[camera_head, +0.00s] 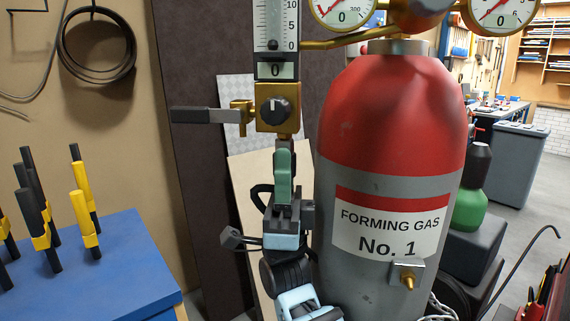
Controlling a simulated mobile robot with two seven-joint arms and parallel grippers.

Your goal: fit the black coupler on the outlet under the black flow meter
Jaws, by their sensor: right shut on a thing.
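The black flow meter (275,25) hangs at the top centre, with a brass block and black knob (274,109) under its scale. The outlet is on the underside of that block and is mostly hidden. My right gripper (285,154) comes up from below, with green fingers and a black and pale blue body. It is shut on a small dark piece, the black coupler (284,144), just under the block. I cannot tell whether the coupler only touches the outlet or sits on it. My left gripper is not in view.
A red and grey gas cylinder (392,165) stands close to the right of my right gripper. A dark lever handle (205,115) juts left from the brass block. A blue table (95,275) with several black and yellow tools is at lower left.

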